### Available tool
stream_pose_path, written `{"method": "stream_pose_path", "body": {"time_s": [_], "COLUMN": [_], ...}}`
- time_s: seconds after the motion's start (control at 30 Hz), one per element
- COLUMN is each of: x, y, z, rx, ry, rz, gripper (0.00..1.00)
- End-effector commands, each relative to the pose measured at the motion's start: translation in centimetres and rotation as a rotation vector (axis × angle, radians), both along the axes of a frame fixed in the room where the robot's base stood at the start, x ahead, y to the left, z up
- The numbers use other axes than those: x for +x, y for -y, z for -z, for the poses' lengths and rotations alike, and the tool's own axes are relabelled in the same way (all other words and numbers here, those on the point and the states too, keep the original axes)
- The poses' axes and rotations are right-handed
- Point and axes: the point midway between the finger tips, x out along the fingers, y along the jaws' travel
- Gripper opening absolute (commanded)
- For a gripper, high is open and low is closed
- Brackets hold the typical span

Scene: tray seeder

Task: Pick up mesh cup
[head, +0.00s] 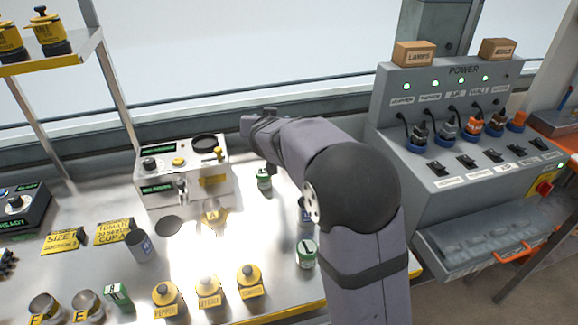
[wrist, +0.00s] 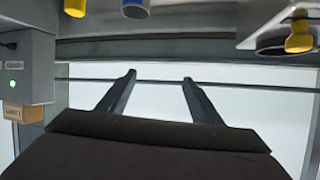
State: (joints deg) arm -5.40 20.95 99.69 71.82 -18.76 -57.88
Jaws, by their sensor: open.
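I cannot tell for certain which vessel is the mesh cup. Candidates in the head view are a small grey cup (head: 140,246) upright at the bench's left, and two round metal cups with yellow tags, F (head: 45,306) and E (head: 88,305), at the front left. A yellow-tagged piece marked A (head: 213,216) stands mid-bench. My gripper shows in the wrist view (wrist: 159,78) with two dark fingers apart and nothing between them. In the head view my arm's end is raised beside the white machine, well away from these cups; its fingers are hard to make out there.
A white machine (head: 183,180) with a dark round top stands at the back. Yellow-capped pots, such as the pepper one (head: 167,298), line the front edge. Green-labelled canisters (head: 306,253) stand near my arm. A grey power panel (head: 450,130) is at right. Glare covers the mid-bench.

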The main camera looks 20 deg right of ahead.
Motion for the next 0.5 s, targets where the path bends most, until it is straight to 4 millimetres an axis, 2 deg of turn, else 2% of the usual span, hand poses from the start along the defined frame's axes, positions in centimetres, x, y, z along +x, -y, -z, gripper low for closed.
{"method": "stream_pose_path", "body": {"time_s": [0.03, 0.33, 0.5], "x": [0.5, 1.1, 1.0], "y": [0.8, 5.1, 5.2], "z": [1.0, 4.1, 6.7], "rx": [-0.014, -0.08, -0.085], "ry": [0.005, -0.019, -0.024], "rz": [0.044, 0.267, 0.267], "gripper": [0.59, 0.59, 0.59]}}
